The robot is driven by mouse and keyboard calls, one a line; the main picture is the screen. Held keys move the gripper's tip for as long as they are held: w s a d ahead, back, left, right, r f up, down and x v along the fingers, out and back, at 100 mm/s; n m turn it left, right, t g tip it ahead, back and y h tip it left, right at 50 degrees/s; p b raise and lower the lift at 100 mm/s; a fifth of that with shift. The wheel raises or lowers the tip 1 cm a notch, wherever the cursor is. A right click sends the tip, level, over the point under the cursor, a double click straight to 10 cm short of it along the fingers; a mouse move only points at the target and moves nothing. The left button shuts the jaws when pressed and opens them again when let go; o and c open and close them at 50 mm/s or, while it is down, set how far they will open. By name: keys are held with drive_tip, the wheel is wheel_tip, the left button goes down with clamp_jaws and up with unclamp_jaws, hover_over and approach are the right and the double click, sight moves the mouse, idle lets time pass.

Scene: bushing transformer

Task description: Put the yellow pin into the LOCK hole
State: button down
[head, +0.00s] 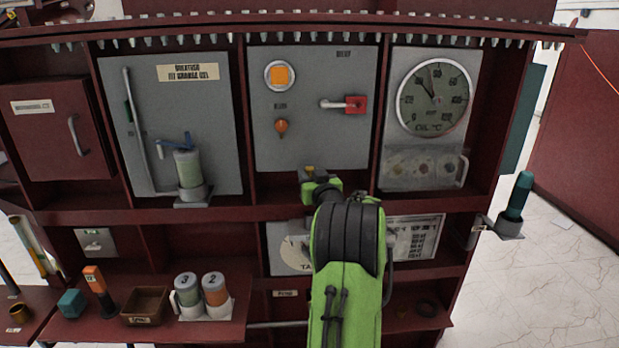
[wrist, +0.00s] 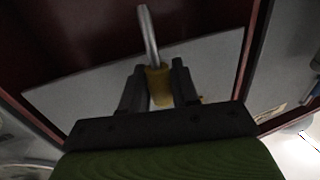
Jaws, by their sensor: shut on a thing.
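My gripper (wrist: 160,82) is shut on the yellow pin (wrist: 158,88). Its yellow grip sits between the dark fingers, and its bare silver shaft points away from the fingers, up in the wrist view. In the head view my gripper (head: 312,176) is at the lower edge of the middle grey panel, above the shelf opening, with a little yellow showing there. A pale plate with a dial and letters beginning "TA" (head: 290,248) lies below, partly covered by my arm. I cannot make out the LOCK hole in either view.
The middle panel (head: 350,130) carries a red switch (head: 355,104) and an orange lamp (head: 281,126). A large gauge (head: 433,97) is at right, a green-filled cylinder (head: 188,168) at left. Numbered jars (head: 188,302) and a brown box (head: 145,305) stand on the lower left shelf.

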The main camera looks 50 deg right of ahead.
wheel_tip(320, 180, down, 4)
drive_tip(key=b, duration=0.3)
drive_tip(key=shift+b, duration=0.3)
drive_tip(key=shift+b, duration=1.05)
idle(1.1)
drive_tip(key=shift+f+b, duration=1.45)
drive_tip(key=shift+b, duration=0.15)
drive_tip(key=shift+f+b, duration=0.75)
drive_tip(key=shift+f, duration=0.6)
drive_tip(key=c, duration=0.8)
unclamp_jaws()
drive_tip(key=shift+s, duration=0.1)
drive_tip(key=v, duration=1.5)
drive_tip(key=shift+s+a, duration=0.25)
